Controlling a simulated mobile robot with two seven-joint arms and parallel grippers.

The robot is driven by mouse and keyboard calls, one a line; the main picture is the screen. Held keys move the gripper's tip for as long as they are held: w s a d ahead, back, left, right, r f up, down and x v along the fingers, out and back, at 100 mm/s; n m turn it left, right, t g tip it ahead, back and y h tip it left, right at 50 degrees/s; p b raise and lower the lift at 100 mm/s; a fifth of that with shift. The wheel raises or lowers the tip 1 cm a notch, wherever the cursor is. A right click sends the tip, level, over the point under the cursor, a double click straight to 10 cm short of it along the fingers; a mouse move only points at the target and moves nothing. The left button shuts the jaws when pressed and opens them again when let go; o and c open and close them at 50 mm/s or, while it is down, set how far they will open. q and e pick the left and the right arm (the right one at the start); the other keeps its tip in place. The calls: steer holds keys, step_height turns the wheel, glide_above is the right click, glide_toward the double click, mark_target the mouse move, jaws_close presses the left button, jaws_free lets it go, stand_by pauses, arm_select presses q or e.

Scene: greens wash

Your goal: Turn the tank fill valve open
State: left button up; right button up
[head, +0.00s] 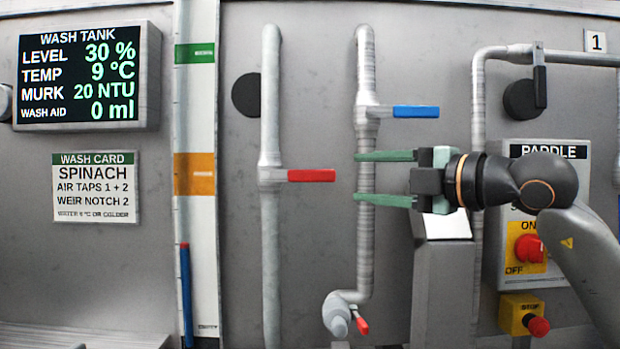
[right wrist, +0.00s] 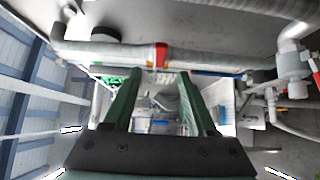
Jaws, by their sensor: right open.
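Two lever valves sit on vertical pipes in the head view, and I cannot tell from labels which is the tank fill valve. One has a red lever (head: 311,176) pointing right. The other has a blue lever (head: 416,112), also pointing right, on the pipe to the right. My right gripper (head: 359,177) is open and empty, with its green fingers pointing left, one above the other. It overlaps the blue-lever pipe, below the blue lever and right of the red one. In the right wrist view, a red part (right wrist: 161,55) shows ahead between the fingertips, apart from them. My left gripper is out of view.
A display (head: 87,75) reads level 30 %. A wash card (head: 96,188) hangs below it. A small red tap (head: 361,325) sits at the pipe's bottom. The paddle switch box (head: 506,262) and stop button (head: 537,326) are at right, near my right arm.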

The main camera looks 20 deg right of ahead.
mark_target(319, 176)
steer(key=p+x, duration=0.2)
steer(key=x, duration=0.8)
steer(key=shift+w+a+p, duration=0.15)
steer(key=shift+w+p, duration=0.05)
steer(key=shift+p, duration=0.2)
steer(key=shift+w+a, duration=0.2)
steer(key=shift+w, duration=0.2)
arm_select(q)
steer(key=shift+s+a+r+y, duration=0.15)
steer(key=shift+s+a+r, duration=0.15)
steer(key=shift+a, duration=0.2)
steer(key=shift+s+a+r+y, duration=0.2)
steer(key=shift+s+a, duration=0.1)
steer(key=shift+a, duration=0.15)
arm_select(e)
jaws_close()
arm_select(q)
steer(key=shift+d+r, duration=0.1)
arm_select(e)
steer(key=shift+f, duration=0.1)
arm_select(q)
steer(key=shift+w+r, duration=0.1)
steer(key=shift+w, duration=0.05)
